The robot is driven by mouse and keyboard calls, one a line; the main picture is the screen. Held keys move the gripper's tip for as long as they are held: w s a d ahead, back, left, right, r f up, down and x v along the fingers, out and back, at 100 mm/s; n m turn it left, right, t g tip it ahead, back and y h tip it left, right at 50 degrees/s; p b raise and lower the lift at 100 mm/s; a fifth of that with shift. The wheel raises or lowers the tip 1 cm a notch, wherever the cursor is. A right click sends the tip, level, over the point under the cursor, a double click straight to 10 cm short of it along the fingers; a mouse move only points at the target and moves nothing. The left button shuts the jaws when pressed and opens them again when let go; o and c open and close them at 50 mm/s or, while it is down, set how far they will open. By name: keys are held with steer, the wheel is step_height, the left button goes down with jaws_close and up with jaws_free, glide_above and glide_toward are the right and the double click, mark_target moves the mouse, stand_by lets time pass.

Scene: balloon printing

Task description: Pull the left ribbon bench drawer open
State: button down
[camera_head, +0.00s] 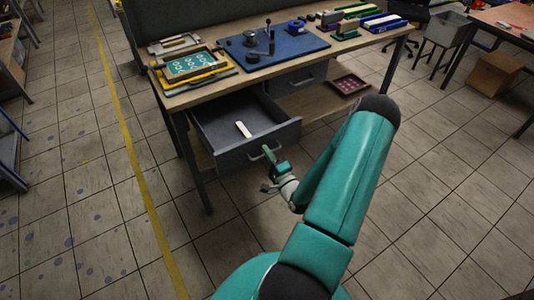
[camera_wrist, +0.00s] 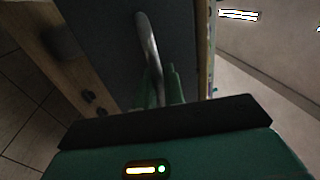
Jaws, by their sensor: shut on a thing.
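The left drawer (camera_head: 233,142) of the bench (camera_head: 188,97) is dark grey and stands pulled well out in the head view. A small white item (camera_head: 243,129) lies inside it. The drawer's curved metal handle (camera_head: 257,155) is on its front face. It also shows in the wrist view as a curved grey bar (camera_wrist: 149,42). My gripper (camera_head: 273,157) is at the handle, and its green fingers (camera_wrist: 162,88) are shut around the bar in the wrist view. The exact contact is partly hidden by the gripper body. The right drawer (camera_head: 299,80) is shut.
The bench top carries a blue mat (camera_head: 283,48) with tools, a yellow frame (camera_head: 195,78) and several stamps. A dark red tray (camera_head: 348,85) sits on the lower shelf.

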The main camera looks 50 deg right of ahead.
steer(key=c, duration=1.6)
jaws_free()
steer(key=shift+c, duration=0.2)
steer(key=v, duration=1.3)
steer(key=shift+s+a, duration=0.2)
steer(key=shift+s, duration=0.15)
steer(key=shift+f, duration=0.1)
